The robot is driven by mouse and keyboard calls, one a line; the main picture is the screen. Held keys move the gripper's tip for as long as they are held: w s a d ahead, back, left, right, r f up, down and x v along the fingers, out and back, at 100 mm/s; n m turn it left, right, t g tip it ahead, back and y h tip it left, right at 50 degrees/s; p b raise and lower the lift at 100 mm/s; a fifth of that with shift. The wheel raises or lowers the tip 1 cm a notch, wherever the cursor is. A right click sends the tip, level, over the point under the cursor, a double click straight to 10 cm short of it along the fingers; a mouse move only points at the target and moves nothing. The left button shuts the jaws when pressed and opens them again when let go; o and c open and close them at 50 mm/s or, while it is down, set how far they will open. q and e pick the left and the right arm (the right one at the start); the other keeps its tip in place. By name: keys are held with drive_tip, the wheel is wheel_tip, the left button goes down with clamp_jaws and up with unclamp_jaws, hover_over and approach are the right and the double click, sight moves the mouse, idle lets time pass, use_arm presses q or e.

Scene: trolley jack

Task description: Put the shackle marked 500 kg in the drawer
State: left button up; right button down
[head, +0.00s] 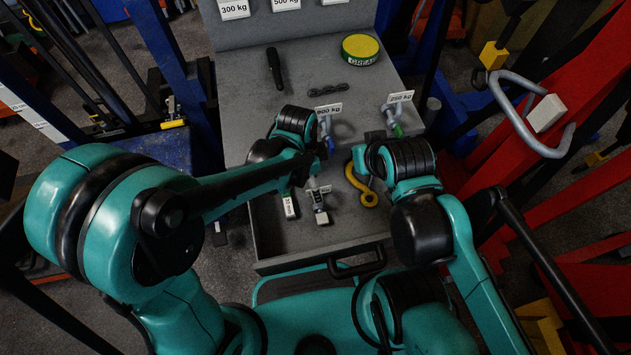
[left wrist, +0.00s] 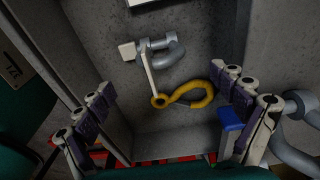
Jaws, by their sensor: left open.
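A grey shackle (head: 341,129) with a blue pin and a white tag that seems to read 500 kg is on the grey worktop. My left gripper (head: 322,149) is open beside it. In the left wrist view, the open fingers of my left gripper (left wrist: 165,115) are wide apart, with the blue pin end (left wrist: 230,118) close to the right finger. The grey bow (left wrist: 298,112) shows partly behind that finger; I cannot tell if they touch. The open drawer (head: 285,265) lies below. My right gripper is mostly hidden behind its own wrist near the yellow hook.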

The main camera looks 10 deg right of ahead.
use_arm(q)
drive_tip(key=s+a+r+n+t, duration=0.1)
drive_tip(key=a+r+n+t, duration=0.1)
drive_tip(key=a+r+n, duration=0.3)
drive_tip(key=s+a+r+n+t+y, duration=0.1)
drive_tip(key=a+r+n, duration=0.4)
drive_tip(key=a, duration=0.7)
drive_tip(key=s+a+r+n+t, duration=0.1)
drive_tip(key=a+r+n+t, duration=0.3)
drive_tip(key=a+n, duration=0.3)
drive_tip(key=shift+a+r+n, duration=0.3)
drive_tip(key=shift+a+r, duration=0.3)
drive_tip(key=shift+a, duration=0.2)
